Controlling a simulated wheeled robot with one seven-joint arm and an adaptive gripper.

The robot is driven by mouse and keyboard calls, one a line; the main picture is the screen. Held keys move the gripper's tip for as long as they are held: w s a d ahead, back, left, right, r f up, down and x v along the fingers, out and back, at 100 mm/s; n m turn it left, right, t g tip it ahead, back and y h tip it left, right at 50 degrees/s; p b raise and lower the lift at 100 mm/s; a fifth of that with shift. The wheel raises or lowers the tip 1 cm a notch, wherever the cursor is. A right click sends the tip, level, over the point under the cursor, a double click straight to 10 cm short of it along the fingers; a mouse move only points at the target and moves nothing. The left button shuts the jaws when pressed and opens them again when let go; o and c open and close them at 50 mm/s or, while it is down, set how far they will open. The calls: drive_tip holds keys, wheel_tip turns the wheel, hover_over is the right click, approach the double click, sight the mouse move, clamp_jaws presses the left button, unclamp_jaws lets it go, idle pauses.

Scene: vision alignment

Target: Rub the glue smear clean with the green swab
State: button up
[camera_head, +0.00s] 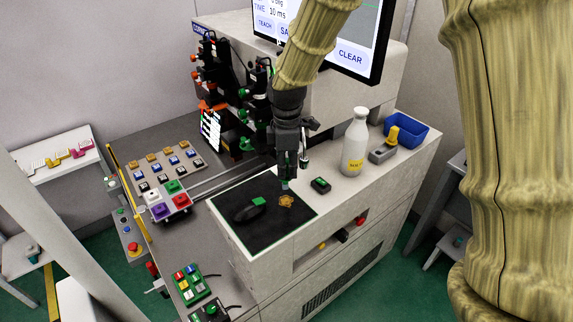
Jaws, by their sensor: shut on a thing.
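My gripper (288,165) points down over the far right part of the black mat (285,226). It is shut on the green swab (285,184), of which only a small green end shows below the fingertips. An amber smear (286,201), which looks like the glue, lies on the mat just below the swab in the picture. I cannot tell whether the swab's end touches the mat; it appears a little apart from the smear.
A black mouse-like thing with a green patch (259,202) lies on the mat left of the smear. A small black-and-green box (320,185) is at right. A white bottle (355,145), a blue bin (406,132) and the monitor (350,57) stand behind. The mat's front is clear.

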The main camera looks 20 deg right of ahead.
sight(288, 181)
drive_tip(key=shift+s+f+b, duration=0.1)
drive_tip(key=shift+f+b, duration=1.5)
drive_tip(key=shift+f, duration=0.5)
drive_tip(key=shift+d+p, duration=0.15)
drive_tip(key=shift+p, duration=0.25)
drive_tip(key=shift+f, duration=0.6)
idle(0.6)
drive_tip(key=shift+s+f, duration=0.1)
drive_tip(key=shift+s, duration=0.05)
idle(2.0)
drive_tip(key=shift+s+p, duration=0.15)
drive_tip(key=shift+p, duration=0.2)
drive_tip(key=shift+s+d, duration=0.15)
drive_tip(key=shift+s, duration=0.15)
drive_tip(key=shift+w+p, duration=0.15)
drive_tip(key=shift+p, duration=0.2)
drive_tip(key=shift+w+a, duration=0.2)
drive_tip(key=shift+w, duration=0.25)
drive_tip(key=shift+s+p, duration=0.15)
drive_tip(key=shift+p, duration=0.15)
